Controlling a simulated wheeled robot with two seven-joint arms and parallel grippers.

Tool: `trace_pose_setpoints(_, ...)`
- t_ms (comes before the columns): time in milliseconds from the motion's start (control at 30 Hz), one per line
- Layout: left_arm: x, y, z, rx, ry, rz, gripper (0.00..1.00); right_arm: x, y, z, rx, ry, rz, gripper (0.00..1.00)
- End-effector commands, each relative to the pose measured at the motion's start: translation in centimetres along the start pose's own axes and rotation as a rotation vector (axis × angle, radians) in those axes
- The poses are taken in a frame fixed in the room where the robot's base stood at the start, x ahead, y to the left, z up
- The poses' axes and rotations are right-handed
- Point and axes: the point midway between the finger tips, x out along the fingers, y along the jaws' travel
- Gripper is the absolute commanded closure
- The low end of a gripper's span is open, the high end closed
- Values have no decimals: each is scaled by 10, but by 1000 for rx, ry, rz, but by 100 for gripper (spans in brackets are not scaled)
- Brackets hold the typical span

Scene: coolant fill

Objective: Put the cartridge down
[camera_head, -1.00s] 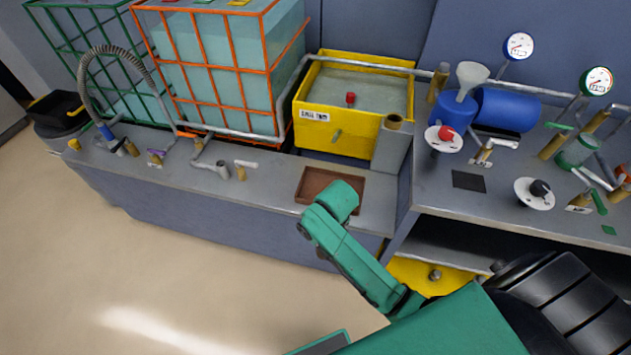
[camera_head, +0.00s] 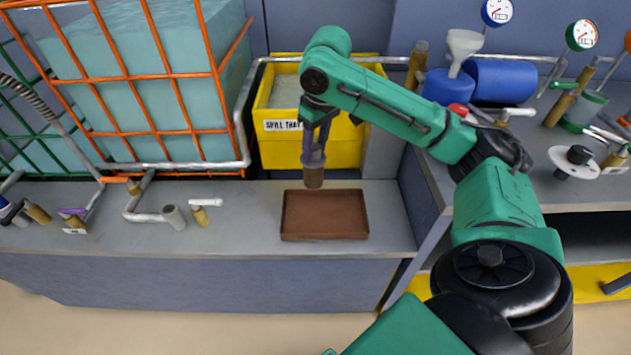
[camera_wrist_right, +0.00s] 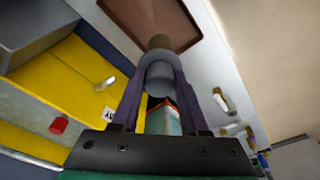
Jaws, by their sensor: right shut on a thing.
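My right gripper (camera_head: 316,142) is shut on the cartridge (camera_head: 313,176), a short cylinder with a grey upper part and a brown lower end. It hangs roughly upright over the back edge of the brown tray (camera_head: 325,237), seemingly above the tray floor. In the right wrist view the cartridge (camera_wrist_right: 159,72) sits between the two dark fingers, and the tray (camera_wrist_right: 187,42) lies beyond its end. The tray looks empty. My left gripper is not in view.
A yellow spill tray (camera_head: 270,155) stands behind the brown tray. An orange-framed tank (camera_head: 150,90) is at the left. Valves and a pipe stub (camera_head: 174,217) stand on the bench left of the tray. A raised bench with a blue cylinder (camera_head: 500,82) is at the right.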

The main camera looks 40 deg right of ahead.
Motion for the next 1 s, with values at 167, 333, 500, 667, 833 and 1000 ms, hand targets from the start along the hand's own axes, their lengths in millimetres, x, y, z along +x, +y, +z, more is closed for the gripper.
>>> trace_pose_setpoints(167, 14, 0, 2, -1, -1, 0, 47, 62, 0, 10, -1, -4, 1, 92)
trace_pose_setpoints(333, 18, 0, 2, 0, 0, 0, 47, 91, 0, 13, -1, 1, 0, 92)
trace_pose_setpoints(500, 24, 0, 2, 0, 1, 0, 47, 124, -1, 18, -2, 0, -1, 92)
trace_pose_setpoints(667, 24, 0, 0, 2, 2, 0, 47, 132, 0, 19, -2, 3, 0, 91)
trace_pose_setpoints(833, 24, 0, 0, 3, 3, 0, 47, 132, -1, 19, -2, 2, 0, 92)
trace_pose_setpoints(1000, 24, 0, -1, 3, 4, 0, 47, 133, -1, 19, -2, 2, -1, 26)
